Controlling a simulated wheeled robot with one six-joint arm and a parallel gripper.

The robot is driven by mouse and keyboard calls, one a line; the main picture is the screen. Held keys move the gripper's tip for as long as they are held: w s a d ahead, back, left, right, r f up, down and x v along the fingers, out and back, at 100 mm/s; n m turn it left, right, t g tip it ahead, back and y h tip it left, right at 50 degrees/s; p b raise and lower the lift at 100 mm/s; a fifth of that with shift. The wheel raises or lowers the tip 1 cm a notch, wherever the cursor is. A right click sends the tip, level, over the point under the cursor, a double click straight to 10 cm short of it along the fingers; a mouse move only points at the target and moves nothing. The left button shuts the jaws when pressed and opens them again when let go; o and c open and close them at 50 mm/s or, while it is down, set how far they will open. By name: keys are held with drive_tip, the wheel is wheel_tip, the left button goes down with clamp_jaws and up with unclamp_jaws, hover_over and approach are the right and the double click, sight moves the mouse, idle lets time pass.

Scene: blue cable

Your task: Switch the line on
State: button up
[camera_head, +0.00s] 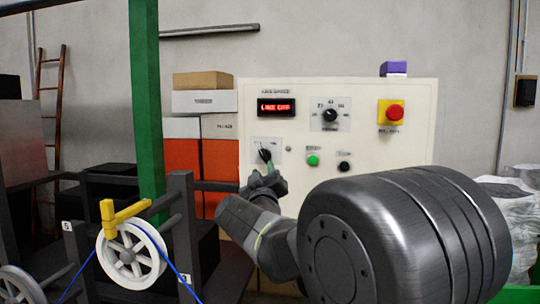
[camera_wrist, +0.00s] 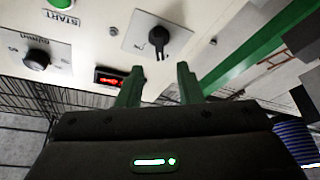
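A black rotary switch (camera_head: 265,154) on a white plate sits at the lower left of the cream control panel (camera_head: 360,97). It also shows in the wrist view (camera_wrist: 160,38), its handle pointing towards the gap between my fingers. My gripper (camera_wrist: 159,70) has two green fingers, spread apart with nothing between them. In the head view my gripper (camera_head: 268,178) is just below the switch and partly covers its plate. I cannot tell whether a fingertip touches the switch. A green START button (camera_head: 313,160) and a black button (camera_head: 344,166) sit right of the switch.
The panel also carries a lit red display (camera_head: 276,107), a dial (camera_head: 330,115) and a red emergency button (camera_head: 395,112) on yellow. A green post (camera_head: 146,110) and a white wheel with blue cable (camera_head: 131,255) stand at left. Boxes (camera_head: 202,101) are stacked beside the panel.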

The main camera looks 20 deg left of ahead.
sight(264, 157)
drive_tip(key=p+x, duration=0.2)
drive_tip(key=x, duration=0.6)
drive_tip(key=shift+w+r, duration=0.1)
drive_tip(key=c, duration=0.6)
